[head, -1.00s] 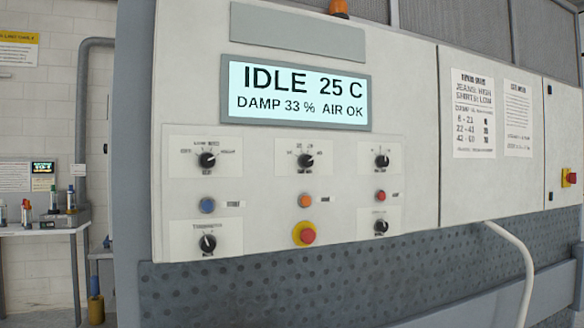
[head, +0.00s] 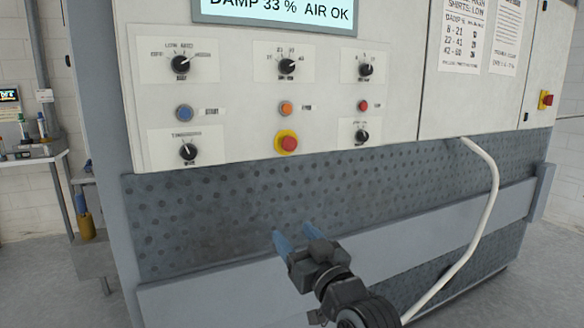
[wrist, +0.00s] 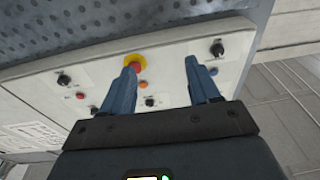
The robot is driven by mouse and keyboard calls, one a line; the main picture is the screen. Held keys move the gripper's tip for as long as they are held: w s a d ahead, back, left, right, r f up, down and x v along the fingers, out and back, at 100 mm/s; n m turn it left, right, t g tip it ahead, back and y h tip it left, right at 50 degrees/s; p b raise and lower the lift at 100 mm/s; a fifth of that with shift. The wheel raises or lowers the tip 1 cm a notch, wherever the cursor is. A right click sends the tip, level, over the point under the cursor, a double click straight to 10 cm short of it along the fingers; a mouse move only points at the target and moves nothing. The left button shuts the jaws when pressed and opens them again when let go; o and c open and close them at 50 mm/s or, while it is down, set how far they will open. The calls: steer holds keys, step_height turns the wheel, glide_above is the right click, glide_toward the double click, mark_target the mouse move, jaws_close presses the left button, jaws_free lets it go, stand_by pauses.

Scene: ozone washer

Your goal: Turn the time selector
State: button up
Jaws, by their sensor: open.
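The white control panel (head: 225,110) carries several black knobs with small labels. The top middle knob (head: 287,66) has a numbered scale; the top left knob (head: 180,64), top right knob (head: 365,69), lower left knob (head: 188,151) and lower right knob (head: 361,136) sit around it. The labels are too blurred to tell surely which is the time selector. My gripper (head: 293,236) is open and empty, below the panel. In the wrist view, its two blue fingers (wrist: 162,68) point toward the panel, which appears upside down; the top middle knob (wrist: 150,102) shows between them.
A red emergency stop (head: 288,143) on yellow sits low on the panel, below an orange button (head: 286,108). A blue button (head: 184,113) and red button (head: 363,105) flank it. A grey rail (head: 215,287) runs below; a white hose (head: 490,205) hangs right.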

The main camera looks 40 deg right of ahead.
steer(key=w+d+r+t+h, duration=0.1)
steer(key=w+d+r, duration=0.25)
steer(key=r, duration=0.25)
steer(key=w+d+r, duration=0.3)
steer(key=w+r, duration=0.1)
steer(key=r, duration=0.2)
steer(key=t, duration=0.2)
glide_toward(290, 68)
steer(key=shift+h, duration=0.4)
steer(key=x, duration=0.3)
steer(key=p+x, duration=0.1)
steer(key=x, duration=0.3)
steer(key=shift+a, duration=0.2)
steer(key=shift+w+d+r, duration=0.2)
steer(key=shift+w, duration=0.5)
steer(key=shift+c, duration=0.2)
steer(key=c, duration=1)
